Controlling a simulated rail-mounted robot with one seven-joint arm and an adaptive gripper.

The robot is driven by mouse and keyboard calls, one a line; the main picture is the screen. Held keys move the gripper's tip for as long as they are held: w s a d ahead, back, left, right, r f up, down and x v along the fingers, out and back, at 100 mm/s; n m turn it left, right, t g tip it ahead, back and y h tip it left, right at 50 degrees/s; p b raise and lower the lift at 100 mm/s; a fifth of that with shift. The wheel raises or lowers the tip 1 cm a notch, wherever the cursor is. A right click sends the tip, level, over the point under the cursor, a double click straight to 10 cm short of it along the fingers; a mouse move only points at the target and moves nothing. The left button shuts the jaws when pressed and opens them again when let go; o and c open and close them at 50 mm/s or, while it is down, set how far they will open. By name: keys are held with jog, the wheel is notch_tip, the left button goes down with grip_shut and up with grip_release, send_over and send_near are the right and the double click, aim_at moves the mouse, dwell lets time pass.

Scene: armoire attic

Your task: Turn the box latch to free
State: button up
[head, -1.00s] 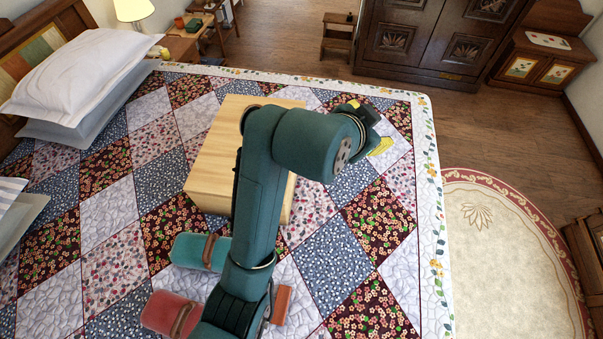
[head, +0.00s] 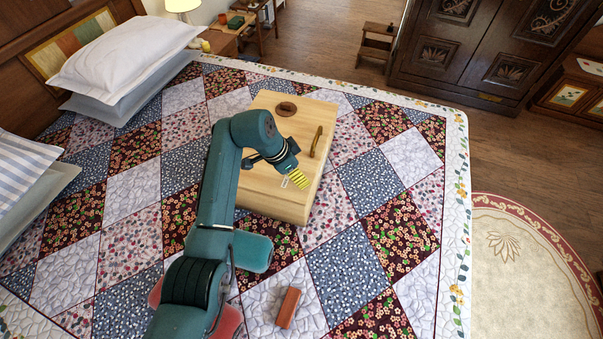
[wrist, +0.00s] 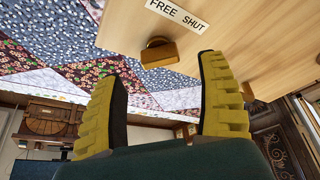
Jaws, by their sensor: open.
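The pale wooden box (head: 275,205) lies on the bed. In the wrist view its face (wrist: 235,35) carries a white label (wrist: 178,14) reading FREE on the left and SHUT on the right. A brown latch block (wrist: 158,53) sits just below the label, nearer the FREE side in the picture. Its exact turn is hard to tell. My gripper (wrist: 164,68) is open, with yellow ridged fingers on either side of the latch in the picture, apparently short of it. In the head view my gripper (head: 297,180) is over the box, and the latch cannot be made out.
A brass handle (head: 317,142) and a dark round piece (head: 286,109) are on the box top. The quilt right of the box is clear.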

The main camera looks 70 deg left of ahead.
jog(key=x, duration=0.4)
jog(key=shift+w+f, duration=0.15)
jog(key=c, duration=1.2)
